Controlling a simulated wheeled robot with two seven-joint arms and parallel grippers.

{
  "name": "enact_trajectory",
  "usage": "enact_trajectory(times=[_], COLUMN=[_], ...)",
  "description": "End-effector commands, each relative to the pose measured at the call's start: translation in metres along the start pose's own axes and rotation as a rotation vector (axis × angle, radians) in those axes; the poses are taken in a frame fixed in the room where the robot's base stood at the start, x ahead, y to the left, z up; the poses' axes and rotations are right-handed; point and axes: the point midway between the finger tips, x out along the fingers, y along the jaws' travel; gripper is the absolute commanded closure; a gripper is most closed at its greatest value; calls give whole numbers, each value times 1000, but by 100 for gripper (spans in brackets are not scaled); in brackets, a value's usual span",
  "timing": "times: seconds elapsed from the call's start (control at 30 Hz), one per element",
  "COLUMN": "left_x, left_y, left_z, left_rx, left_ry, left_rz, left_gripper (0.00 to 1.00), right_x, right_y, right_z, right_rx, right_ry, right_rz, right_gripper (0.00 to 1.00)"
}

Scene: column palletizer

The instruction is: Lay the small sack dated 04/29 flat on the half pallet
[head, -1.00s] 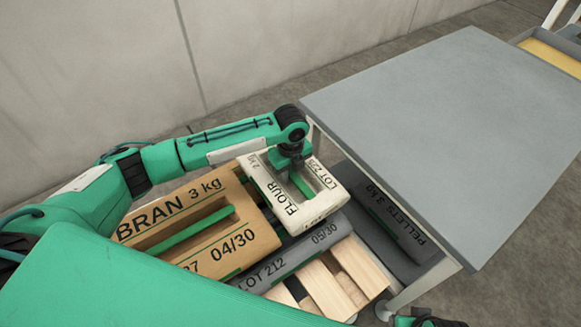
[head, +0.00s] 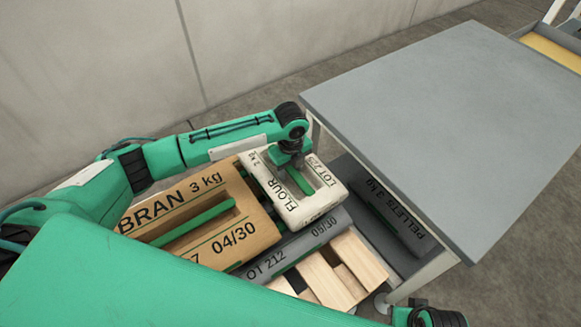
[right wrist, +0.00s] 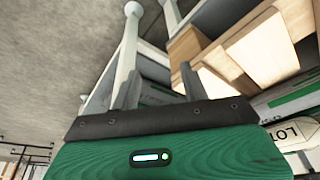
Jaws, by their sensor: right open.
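The small white FLOUR sack (head: 318,206), marked 2 kg and LOT, lies about level over the far part of the pallet load. Its date is not readable. My left gripper (head: 293,165) reaches down to the green handle strip across the sack's recess and appears shut on it; its fingertips are hidden. The half pallet's pale wooden boards (head: 325,284) show at the near right. My right gripper (head: 432,317) is at the bottom edge of the head view. In the right wrist view the right gripper (right wrist: 160,88) is open, with nothing between its fingers.
A brown BRAN sack (head: 180,205) dated 04/30 lies left of the flour sack. A grey sack (head: 295,247) dated 05/30 lies in front of it. A dark PELLETS sack (head: 395,218) lies right, beside the bare grey table (head: 430,120). A concrete wall (head: 270,45) stands behind.

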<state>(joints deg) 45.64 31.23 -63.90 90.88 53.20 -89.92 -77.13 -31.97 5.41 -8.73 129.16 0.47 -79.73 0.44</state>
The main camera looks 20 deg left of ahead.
Motion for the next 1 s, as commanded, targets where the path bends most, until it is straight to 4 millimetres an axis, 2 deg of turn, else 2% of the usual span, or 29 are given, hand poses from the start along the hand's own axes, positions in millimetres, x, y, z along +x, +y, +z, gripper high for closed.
enact_trajectory(times=[0.23, 0.37, 0.4, 0.43, 0.7, 0.8, 1.0], left_x=[-2, -12, -22, -28, -89, -108, -129], left_y=[0, -1, -1, -1, -1, -1, -1], left_z=[0, 0, 0, 0, 0, 0, 0], left_rx=[0, 1, 1, 1, 1, 1, -1], left_ry=[0, -1, -1, -1, -1, 0, 1], left_rz=[0, -3, -3, -4, -3, -2, -1], left_gripper=[55, 55, 55, 55, 55, 55, 55], right_x=[0, -3, -13, -14, 9, 16, 24], right_y=[-1, -2, -2, -3, -3, -2, -1], right_z=[3, 4, 1, 1, 9, 7, 6], right_rx=[0, 2, 3, 3, 3, 2, 1], right_ry=[-4, 0, 9, 11, -24, -26, -25], right_rz=[-2, -3, -5, -5, -5, -3, -2], right_gripper=[55, 55, 55, 55, 55, 55, 55])
